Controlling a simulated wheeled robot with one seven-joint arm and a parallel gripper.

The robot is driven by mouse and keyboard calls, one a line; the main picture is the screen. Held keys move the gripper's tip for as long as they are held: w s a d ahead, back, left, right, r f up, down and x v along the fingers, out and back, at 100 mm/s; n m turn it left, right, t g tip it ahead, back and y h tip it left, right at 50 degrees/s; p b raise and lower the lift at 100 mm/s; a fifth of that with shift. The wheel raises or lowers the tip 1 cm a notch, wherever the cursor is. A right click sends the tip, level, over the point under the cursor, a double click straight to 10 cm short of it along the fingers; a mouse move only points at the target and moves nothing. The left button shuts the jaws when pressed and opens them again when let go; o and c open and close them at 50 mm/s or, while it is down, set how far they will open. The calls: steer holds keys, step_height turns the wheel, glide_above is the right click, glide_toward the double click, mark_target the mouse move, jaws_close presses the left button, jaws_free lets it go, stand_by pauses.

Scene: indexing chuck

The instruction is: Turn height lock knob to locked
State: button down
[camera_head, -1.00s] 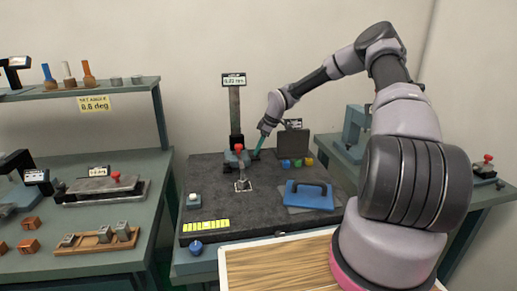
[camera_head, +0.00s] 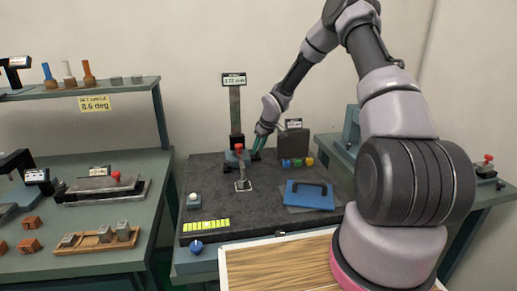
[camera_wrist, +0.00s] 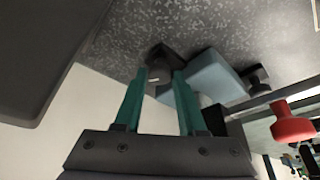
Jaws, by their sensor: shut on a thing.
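The height gauge stands at the back of the dark stone plate, with an upright column (camera_head: 235,110) and a display (camera_head: 234,79) on top. In the head view my gripper (camera_head: 257,149) reaches in from the right beside the gauge's foot. In the wrist view my gripper (camera_wrist: 161,75) has its two teal fingers on either side of a small dark knob (camera_wrist: 157,66) with a pale mark, and is shut on it. The fingers hide part of the knob, and its lock position cannot be read. A blue-grey block (camera_wrist: 215,75) sits right beside it.
A red ball knob (camera_head: 239,147) stands close to my gripper, on the gauge's front. The front middle of the stone plate is clear.

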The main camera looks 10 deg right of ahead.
steer(key=m, duration=0.1)
steer(key=m+h, duration=0.1)
steer(key=m, duration=0.2)
steer(key=shift+a+t+h, duration=0.25)
steer(key=shift+t+h, duration=0.05)
steer(key=shift+m+h, duration=0.8)
steer(key=shift+m, duration=1.4)
steer(key=shift+s, duration=0.1)
steer(key=c, duration=0.5)
jaws_free()
steer(key=shift+a, duration=0.1)
